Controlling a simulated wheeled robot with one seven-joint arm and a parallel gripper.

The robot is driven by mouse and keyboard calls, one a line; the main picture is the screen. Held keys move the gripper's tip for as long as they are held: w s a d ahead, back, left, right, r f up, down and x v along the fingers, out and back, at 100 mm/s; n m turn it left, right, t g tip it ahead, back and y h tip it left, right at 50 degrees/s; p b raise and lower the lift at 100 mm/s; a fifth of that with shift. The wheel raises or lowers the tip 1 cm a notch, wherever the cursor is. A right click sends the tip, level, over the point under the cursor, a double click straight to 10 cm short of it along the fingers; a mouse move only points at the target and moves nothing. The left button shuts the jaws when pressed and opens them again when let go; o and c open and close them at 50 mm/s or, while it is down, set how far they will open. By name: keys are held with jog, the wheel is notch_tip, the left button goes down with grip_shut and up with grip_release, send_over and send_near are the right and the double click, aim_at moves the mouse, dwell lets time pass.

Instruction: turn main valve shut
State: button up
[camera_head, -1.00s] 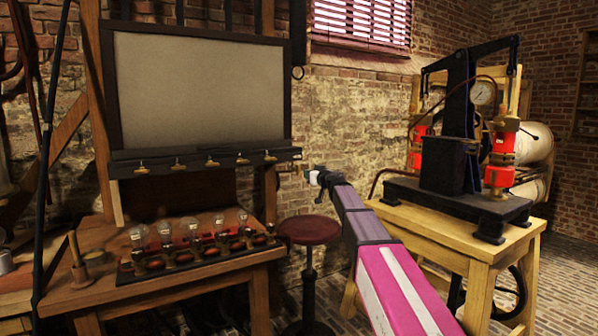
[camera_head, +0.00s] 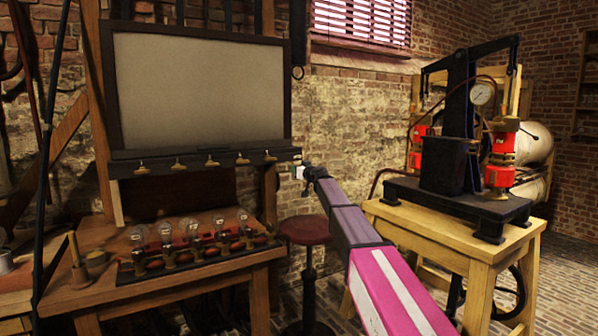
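No part is clearly marked as the main valve. Several small brass taps or fittings (camera_head: 212,161) sit in a row on the dark rail under the pale panel. A dark wheel (camera_head: 508,295) shows partly behind the legs of the right-hand wooden stand. My arm reaches up from the bottom right, and my gripper (camera_head: 300,172) is at its far end, just right of the rail's right end in the picture. The gripper is small and seen from behind, so its fingers and any contact are unclear.
A wooden bench (camera_head: 80,290) bears a rack of glass bulbs (camera_head: 190,230). A round red stool (camera_head: 303,229) stands below my arm. A wooden stand (camera_head: 440,235) at right carries a black press (camera_head: 457,165) with red cylinders (camera_head: 500,174) and a gauge (camera_head: 481,94).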

jog(key=shift+c, duration=0.3)
grip_shut()
jog(key=shift+m, duration=0.4)
jog(key=m, duration=0.3)
jog(key=shift+d+m, duration=0.1)
jog(key=shift+m, duration=0.3)
jog(key=m, duration=0.4)
jog(key=shift+w+f, duration=0.1)
jog(key=m, duration=0.4)
jog(key=shift+d+f+m, duration=0.1)
jog(key=shift+m, duration=0.3)
jog(key=m, duration=0.4)
jog(key=shift+f, duration=0.1)
jog(key=shift+m, duration=0.4)
